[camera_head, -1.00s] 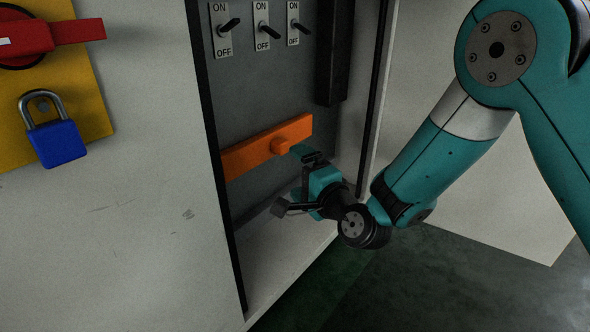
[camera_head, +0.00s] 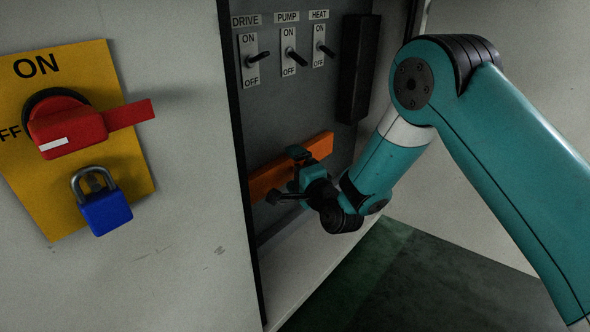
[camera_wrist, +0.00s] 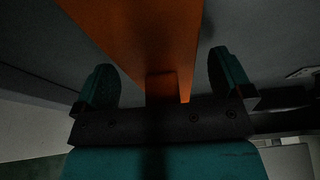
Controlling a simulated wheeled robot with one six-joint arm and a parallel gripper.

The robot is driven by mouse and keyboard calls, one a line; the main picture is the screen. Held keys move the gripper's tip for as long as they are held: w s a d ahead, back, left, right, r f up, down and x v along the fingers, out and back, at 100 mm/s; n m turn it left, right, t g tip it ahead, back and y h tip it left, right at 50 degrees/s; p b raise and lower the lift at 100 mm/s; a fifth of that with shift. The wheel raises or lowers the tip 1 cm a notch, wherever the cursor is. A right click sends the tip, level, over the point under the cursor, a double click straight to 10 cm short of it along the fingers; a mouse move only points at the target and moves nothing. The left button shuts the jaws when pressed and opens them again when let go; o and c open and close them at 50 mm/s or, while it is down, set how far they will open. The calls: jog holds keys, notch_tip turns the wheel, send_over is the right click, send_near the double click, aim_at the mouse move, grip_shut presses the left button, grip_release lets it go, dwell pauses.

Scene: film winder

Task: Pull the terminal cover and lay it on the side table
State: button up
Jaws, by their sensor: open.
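The orange terminal cover (camera_head: 318,146) is a long bar on the grey back panel inside the open cabinet, below the switches. In the wrist view my gripper (camera_wrist: 165,80) is open, with a gap on each side of the knob. The side table is not in view.
Toggle switches labelled DRIVE (camera_head: 253,60), PUMP (camera_head: 290,55) and HEAT (camera_head: 321,46) sit above the cover. A black duct (camera_head: 357,70) stands to their right. On the left front are a red rotary handle (camera_head: 70,125) and a blue padlock (camera_head: 106,212) on a yellow plate.

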jog(key=shift+a, duration=0.1)
jog(key=shift+c, duration=0.2)
jog(key=c, duration=1.1)
jog(key=shift+o, duration=0.2)
jog(key=shift+s, duration=0.1)
jog(key=shift+s+d+f+b, duration=0.1)
jog(key=shift+s+d+b, duration=0.2)
jog(key=shift+b, duration=0.7)
jog(key=shift+s+d+b, duration=0.7)
jog(key=shift+d+b, duration=0.05)
jog(key=shift+b, duration=1.35)
jog(key=shift+s+d+b, duration=0.1)
jog(key=shift+d+b, duration=0.05)
jog(key=shift+b, duration=0.2)
jog(key=shift+s+d+b, duration=0.5)
jog(key=shift+s+b, duration=0.05)
jog(key=shift+b, duration=0.55)
